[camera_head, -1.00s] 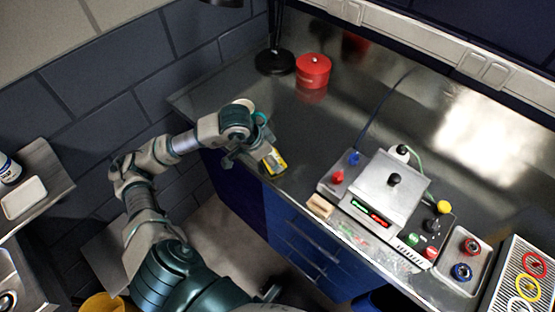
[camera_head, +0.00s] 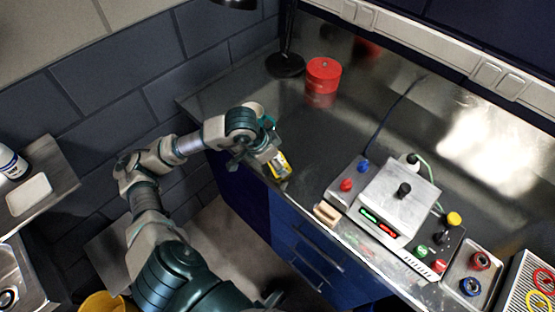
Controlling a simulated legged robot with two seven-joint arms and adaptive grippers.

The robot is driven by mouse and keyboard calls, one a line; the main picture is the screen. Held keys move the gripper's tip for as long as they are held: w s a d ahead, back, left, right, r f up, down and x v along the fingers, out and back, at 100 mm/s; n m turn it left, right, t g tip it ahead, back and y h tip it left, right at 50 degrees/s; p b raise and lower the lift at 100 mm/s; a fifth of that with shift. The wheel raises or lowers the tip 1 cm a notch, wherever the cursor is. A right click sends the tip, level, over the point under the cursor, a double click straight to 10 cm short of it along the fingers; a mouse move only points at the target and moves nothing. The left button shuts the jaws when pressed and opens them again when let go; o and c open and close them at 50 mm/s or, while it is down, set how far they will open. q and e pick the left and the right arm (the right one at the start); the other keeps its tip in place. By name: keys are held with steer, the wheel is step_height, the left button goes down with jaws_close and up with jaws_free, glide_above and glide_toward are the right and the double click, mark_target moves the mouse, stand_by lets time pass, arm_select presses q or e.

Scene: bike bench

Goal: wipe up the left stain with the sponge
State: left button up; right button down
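My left gripper (camera_head: 270,153) is over the front left part of the metal bench (camera_head: 300,135). A small yellow piece with dark and pale edges (camera_head: 279,166) shows right at its fingertips; it may be the sponge, but it is too small to be sure. The fingers are partly hidden, so I cannot tell if they are shut on it. A tan block (camera_head: 327,213) lies at the bench's front edge beside the scale; it too has a sponge-like shape. I cannot make out a stain on the bench. My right gripper is not in view.
A scale (camera_head: 395,200) with coloured knobs stands right of the tan block. A red round tin (camera_head: 323,75) and a black lamp base (camera_head: 286,65) stand at the back left. A tray (camera_head: 472,270) is at the right. The bench between tin and scale is mostly clear.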

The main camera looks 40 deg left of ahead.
arm_select(q)
steer(key=shift+s+d+r+p, duration=0.15)
steer(key=shift+d+p, duration=0.3)
steer(key=shift+d, duration=1.25)
steer(key=shift+a, duration=0.25)
steer(key=shift+d, duration=0.1)
steer(key=shift+f, duration=0.2)
steer(key=shift+a+f+b, duration=0.1)
steer(key=shift+a+b, duration=0.85)
steer(key=shift+a, duration=0.45)
